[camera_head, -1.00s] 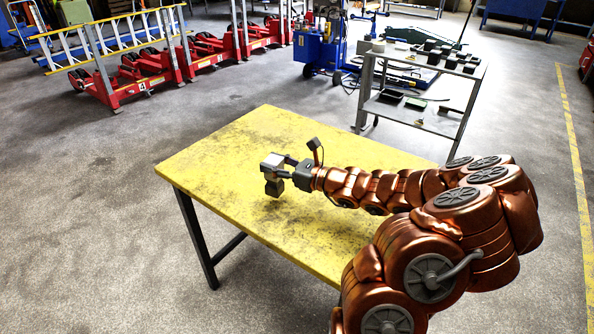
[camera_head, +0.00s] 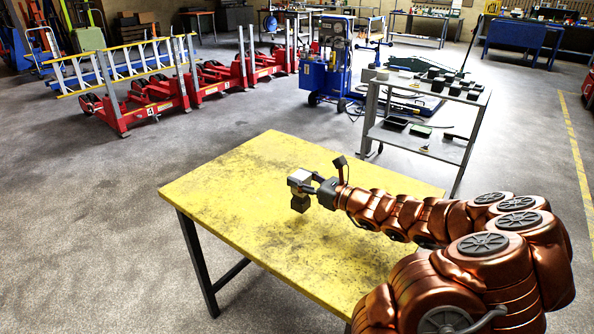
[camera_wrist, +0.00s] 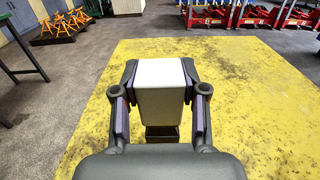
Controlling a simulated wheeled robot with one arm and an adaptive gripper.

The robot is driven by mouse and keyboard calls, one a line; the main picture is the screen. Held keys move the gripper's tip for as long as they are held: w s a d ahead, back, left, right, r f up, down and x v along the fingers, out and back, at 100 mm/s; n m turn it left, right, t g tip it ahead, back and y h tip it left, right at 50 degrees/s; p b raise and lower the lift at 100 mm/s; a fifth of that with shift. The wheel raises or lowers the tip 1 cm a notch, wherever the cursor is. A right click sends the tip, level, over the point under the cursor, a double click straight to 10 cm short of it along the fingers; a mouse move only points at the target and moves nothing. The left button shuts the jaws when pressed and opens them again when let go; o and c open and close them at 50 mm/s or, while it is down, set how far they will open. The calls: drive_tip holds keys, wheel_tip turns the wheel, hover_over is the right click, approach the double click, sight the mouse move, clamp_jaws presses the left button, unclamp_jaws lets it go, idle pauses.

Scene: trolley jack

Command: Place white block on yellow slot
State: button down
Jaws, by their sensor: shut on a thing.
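The white block (camera_wrist: 161,90) is held between the two fingers of my gripper (camera_head: 302,183), which is shut on it. In the head view the block (camera_head: 299,176) looks pale grey and is above the yellow table (camera_head: 225,190). A dark, boxy thing (camera_head: 300,203) shows directly under the block; its dark brown face also shows in the wrist view (camera_wrist: 162,133). I cannot tell whether it touches the block or the table. I cannot make out a separate yellow slot; the block hides part of the tabletop.
The rest of the yellow tabletop is bare and scuffed. A grey trolley (camera_head: 425,135) with dark parts on it stands behind the table to the right. Red jacks (camera_head: 185,92) and a blue machine (camera_head: 325,75) stand farther back. Open floor lies left of the table.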

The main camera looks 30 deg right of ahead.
drive_tip(key=w+d+f+p, duration=0.1)
drive_tip(key=w+d+f, duration=0.1)
drive_tip(key=w, duration=0.3)
drive_tip(key=w+d+f+p, duration=0.1)
drive_tip(key=w+d+f, duration=0.1)
drive_tip(key=w, duration=0.3)
drive_tip(key=shift+w+d+f+p, duration=0.25)
drive_tip(key=shift+w+d+p, duration=0.15)
drive_tip(key=shift+d, duration=0.45)
drive_tip(key=c, duration=0.6)
unclamp_jaws()
drive_tip(key=shift+f, duration=0.15)
drive_tip(key=b+v, duration=0.1)
drive_tip(key=v, duration=1.1)
drive_tip(key=shift+b, duration=0.3)
